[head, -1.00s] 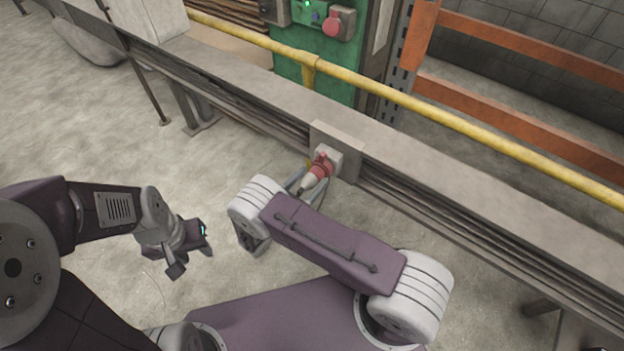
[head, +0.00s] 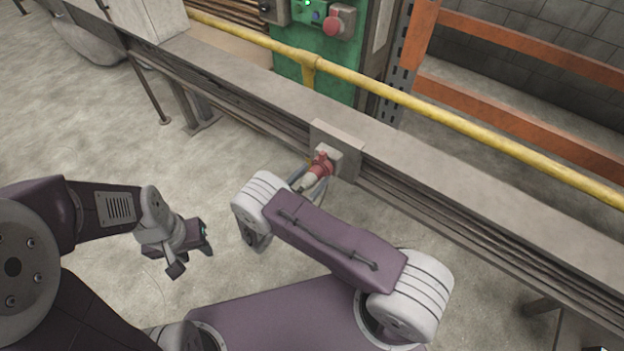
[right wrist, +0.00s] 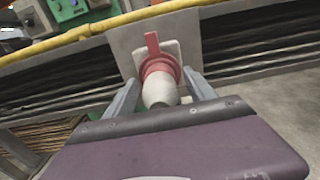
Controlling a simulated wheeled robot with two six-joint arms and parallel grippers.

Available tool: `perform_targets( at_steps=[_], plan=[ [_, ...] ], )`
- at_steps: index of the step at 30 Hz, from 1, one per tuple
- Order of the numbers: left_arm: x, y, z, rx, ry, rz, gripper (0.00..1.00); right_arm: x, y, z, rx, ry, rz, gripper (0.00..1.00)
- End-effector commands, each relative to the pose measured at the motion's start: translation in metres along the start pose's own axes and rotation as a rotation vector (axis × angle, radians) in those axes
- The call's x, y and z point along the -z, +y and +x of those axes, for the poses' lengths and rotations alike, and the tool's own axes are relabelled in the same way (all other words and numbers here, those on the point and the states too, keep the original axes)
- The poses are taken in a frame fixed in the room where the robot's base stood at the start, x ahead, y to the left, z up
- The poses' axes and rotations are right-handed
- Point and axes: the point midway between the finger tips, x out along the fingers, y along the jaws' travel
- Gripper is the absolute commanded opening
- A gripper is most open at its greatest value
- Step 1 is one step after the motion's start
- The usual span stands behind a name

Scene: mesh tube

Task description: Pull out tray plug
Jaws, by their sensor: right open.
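The plug (head: 313,178) has a pale body and a red collar, and sits in a socket (head: 336,160) on a grey plate on the side of the long metal tray. In the right wrist view the plug's pale body (right wrist: 158,90) points toward me, with a red collar and raised red flap behind it. My right gripper (right wrist: 160,95) is open, with one finger on each side of the plug; I cannot tell whether they touch it. In the head view my right arm partly hides this gripper. My left gripper (head: 192,258) hangs over bare floor, away from the plug; its jaw opening is unclear.
A yellow rail (head: 420,97) runs along above the grey tray (head: 255,95). A green cabinet (head: 327,70) with a red knob stands behind it. Orange rack beams (head: 520,45) are at the upper right.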

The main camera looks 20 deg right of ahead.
Motion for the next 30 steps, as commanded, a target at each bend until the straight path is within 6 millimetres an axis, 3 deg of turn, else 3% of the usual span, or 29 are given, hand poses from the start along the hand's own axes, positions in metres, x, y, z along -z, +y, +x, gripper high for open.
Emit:
perform_targets(
  at_steps=[11,18,30],
  plan=[
    [-0.0001,0.0000,0.0005,0.000,0.000,0.000,0.40,0.0000,-0.0001,0.0000,0.000,0.000,0.000,0.64],
    [-0.0001,0.0000,0.0005,0.000,0.000,0.000,0.40,0.0000,-0.0001,0.0000,0.000,0.000,0.000,0.00],
    [-0.0002,0.0000,0.0014,0.000,0.000,0.000,0.40,-0.0002,0.0006,-0.0099,-0.002,-0.001,0.000,0.00]
  ],
)
